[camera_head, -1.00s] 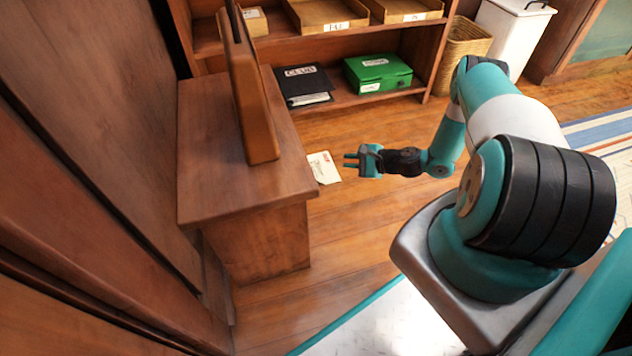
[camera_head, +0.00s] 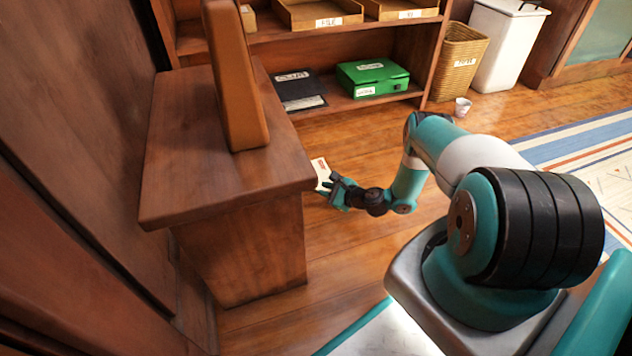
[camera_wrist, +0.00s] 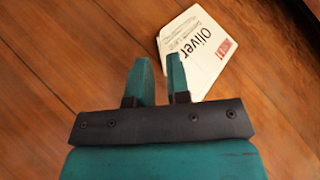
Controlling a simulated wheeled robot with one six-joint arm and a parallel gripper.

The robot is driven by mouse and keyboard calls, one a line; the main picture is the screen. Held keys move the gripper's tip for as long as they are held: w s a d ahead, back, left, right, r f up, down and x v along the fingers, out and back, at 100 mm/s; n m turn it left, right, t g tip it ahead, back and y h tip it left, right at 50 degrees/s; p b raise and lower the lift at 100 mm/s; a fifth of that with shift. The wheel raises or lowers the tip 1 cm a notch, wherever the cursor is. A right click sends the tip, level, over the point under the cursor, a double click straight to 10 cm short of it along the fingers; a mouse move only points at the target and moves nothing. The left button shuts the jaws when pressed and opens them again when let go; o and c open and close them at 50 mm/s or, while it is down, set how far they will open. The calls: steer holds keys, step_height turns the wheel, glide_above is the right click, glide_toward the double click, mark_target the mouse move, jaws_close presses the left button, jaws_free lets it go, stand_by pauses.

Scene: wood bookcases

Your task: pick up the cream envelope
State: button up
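The cream envelope (camera_head: 320,171) lies on the wood floor just right of the wooden cabinet, partly covered by my gripper (camera_head: 333,188) in the head view. In the wrist view the envelope (camera_wrist: 208,50) lies tilted, with "Oliver" printed on it and a red stamp at its upper right corner. My gripper (camera_wrist: 156,62) is open, with bare floor showing between its fingers. The right finger overlaps the envelope's left edge in the picture; the left finger is over bare floor. I cannot tell whether a finger touches the envelope.
The wooden cabinet (camera_head: 175,160) stands close to the left of my gripper, with a tall brown object (camera_head: 235,85) on it. A bookcase behind holds a green box (camera_head: 372,78) and a black binder (camera_head: 298,88). A small cup (camera_head: 462,107) stands on the floor.

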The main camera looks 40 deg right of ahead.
mark_target(314, 194)
steer(key=b+x, duration=0.2)
steer(key=x, duration=0.1)
steer(key=b+x, duration=0.1)
steer(key=b, duration=0.1)
steer(key=shift+w+a+f, duration=0.15)
steer(key=shift+w+f, duration=0.05)
steer(key=shift+f, duration=0.2)
steer(key=shift+w+a, duration=0.1)
steer(key=shift+w, duration=0.3)
steer(key=shift+r, duration=0.1)
jaws_close()
